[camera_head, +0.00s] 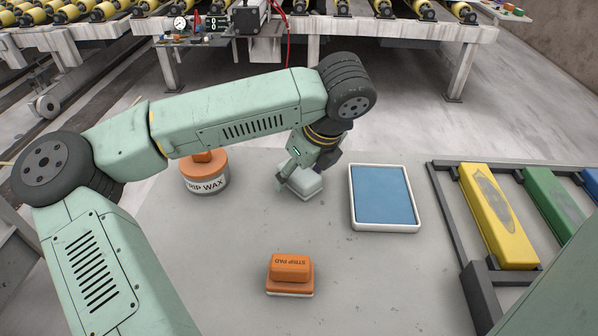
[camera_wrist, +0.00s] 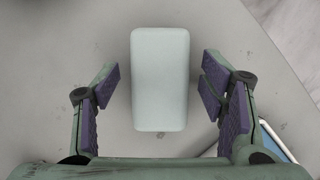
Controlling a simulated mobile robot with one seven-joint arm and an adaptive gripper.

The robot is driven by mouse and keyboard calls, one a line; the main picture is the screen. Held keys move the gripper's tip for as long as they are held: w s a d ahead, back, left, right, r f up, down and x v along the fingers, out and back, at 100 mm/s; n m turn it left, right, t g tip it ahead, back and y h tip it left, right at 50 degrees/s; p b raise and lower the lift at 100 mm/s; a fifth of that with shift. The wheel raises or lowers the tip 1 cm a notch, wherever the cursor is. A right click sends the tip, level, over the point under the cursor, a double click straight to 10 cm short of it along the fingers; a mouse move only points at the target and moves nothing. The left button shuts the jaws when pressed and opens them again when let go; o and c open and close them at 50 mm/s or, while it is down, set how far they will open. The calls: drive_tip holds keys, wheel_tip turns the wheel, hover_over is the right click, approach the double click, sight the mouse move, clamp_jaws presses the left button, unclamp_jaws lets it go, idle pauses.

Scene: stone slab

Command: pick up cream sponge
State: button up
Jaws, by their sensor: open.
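A pale, off-white rounded block, taken as the cream sponge (camera_head: 305,184), lies on the grey stone slab (camera_head: 220,270), between the wax tin and the blue tray. In the wrist view the sponge (camera_wrist: 160,70) shows whole, its long side running up the picture. My gripper (camera_head: 303,170) is low over it in the head view, hiding part of it. In the wrist view my gripper (camera_wrist: 160,83) is open, with one purple-padded finger on each side of the sponge and a visible gap on both sides. Nothing is held.
An orange-lidded strip wax tin (camera_head: 206,178) stands left of the sponge. A white-rimmed tray with a blue inside (camera_head: 414,222) lies right. An orange strip pad (camera_head: 290,274) sits in front. A dark rack (camera_head: 448,215) holds yellow (camera_head: 500,225) and green (camera_head: 553,205) blocks at far right.

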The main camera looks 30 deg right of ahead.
sight(299, 171)
drive_tip(key=shift+c, duration=0.4)
drive_tip(key=c, duration=1)
drive_tip(key=shift+c, duration=0.2)
wheel_tip(299, 171, up, 10)
drive_tip(key=shift+b, duration=1.25)
drive_tip(key=o, duration=0.4)
drive_tip(key=c, duration=0.4)
drive_tip(key=shift+f, duration=0.1)
